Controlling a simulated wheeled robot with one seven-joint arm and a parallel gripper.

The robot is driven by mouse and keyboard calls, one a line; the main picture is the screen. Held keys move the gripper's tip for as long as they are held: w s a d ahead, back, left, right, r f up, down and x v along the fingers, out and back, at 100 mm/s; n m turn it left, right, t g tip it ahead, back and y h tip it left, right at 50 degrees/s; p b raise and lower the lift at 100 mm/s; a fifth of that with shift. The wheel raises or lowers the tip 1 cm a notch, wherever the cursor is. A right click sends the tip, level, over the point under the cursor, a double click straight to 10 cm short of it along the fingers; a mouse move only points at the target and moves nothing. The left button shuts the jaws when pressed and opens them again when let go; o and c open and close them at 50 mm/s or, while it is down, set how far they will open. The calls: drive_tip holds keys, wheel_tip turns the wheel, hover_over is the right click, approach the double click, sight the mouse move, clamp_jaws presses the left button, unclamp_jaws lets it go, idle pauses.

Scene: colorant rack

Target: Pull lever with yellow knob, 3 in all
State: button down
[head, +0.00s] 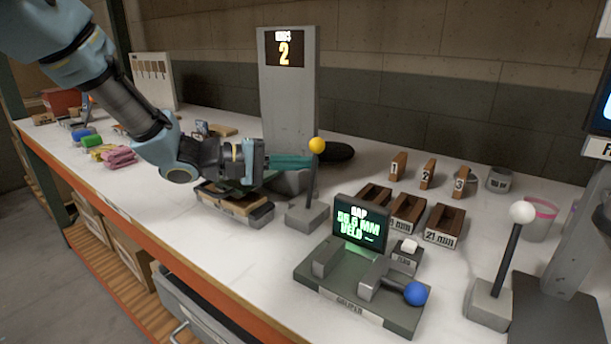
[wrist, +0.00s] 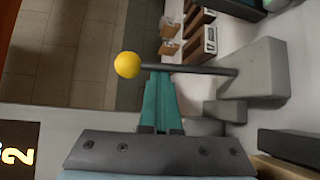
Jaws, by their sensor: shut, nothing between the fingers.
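The lever has a yellow knob (head: 317,145), a dark rod (head: 311,180) and a grey block base (head: 307,216). It stands nearly upright at the middle of the bench. In the wrist view the yellow knob (wrist: 127,65) is at the left, and the rod (wrist: 195,70) runs right to the base (wrist: 256,68). My gripper (head: 308,161) is shut and empty, with its green fingers pointing right at the rod just below the knob. The fingertips (wrist: 157,72) meet the rod's edge in the wrist view; I cannot tell whether they press on it. A tall grey panel's display (head: 285,50) reads 2.
A gauge block with a green screen (head: 361,224) and blue-knobbed handle (head: 415,293) sits in front. A white-knobbed lever (head: 522,212) stands at the right. A tray (head: 236,205) is under my gripper.

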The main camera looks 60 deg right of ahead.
sight(289, 214)
drive_tip(key=a+b, duration=0.1)
drive_tip(key=b, duration=0.1)
drive_tip(key=shift+f+m+h+b, duration=0.3)
drive_tip(key=shift+f+m+b, duration=0.1)
drive_tip(key=a+b, duration=0.1)
drive_tip(key=b, duration=0.1)
drive_tip(key=shift+r+b, duration=0.1)
drive_tip(key=shift+b, duration=0.25)
drive_tip(key=a+b, duration=0.1)
drive_tip(key=b, duration=0.2)
drive_tip(key=shift+s, duration=0.1)
drive_tip(key=a+f+g+b, duration=0.1)
drive_tip(key=b, duration=0.2)
drive_tip(key=shift+a+m+h+b, duration=0.1)
drive_tip(key=shift+m+h+b, duration=0.2)
drive_tip(key=shift+h+b, duration=0.1)
drive_tip(key=a+m+b, duration=0.1)
drive_tip(key=b, duration=0.2)
drive_tip(key=shift+a+g+h+b, duration=0.15)
drive_tip(key=shift+g+h+b, duration=0.15)
drive_tip(key=shift+g+h, duration=0.1)
drive_tip(key=shift+s+a+r+b, duration=0.1)
drive_tip(key=shift+a+b, duration=0.25)
drive_tip(key=shift+b, duration=0.45)
drive_tip(key=shift+a, duration=0.15)
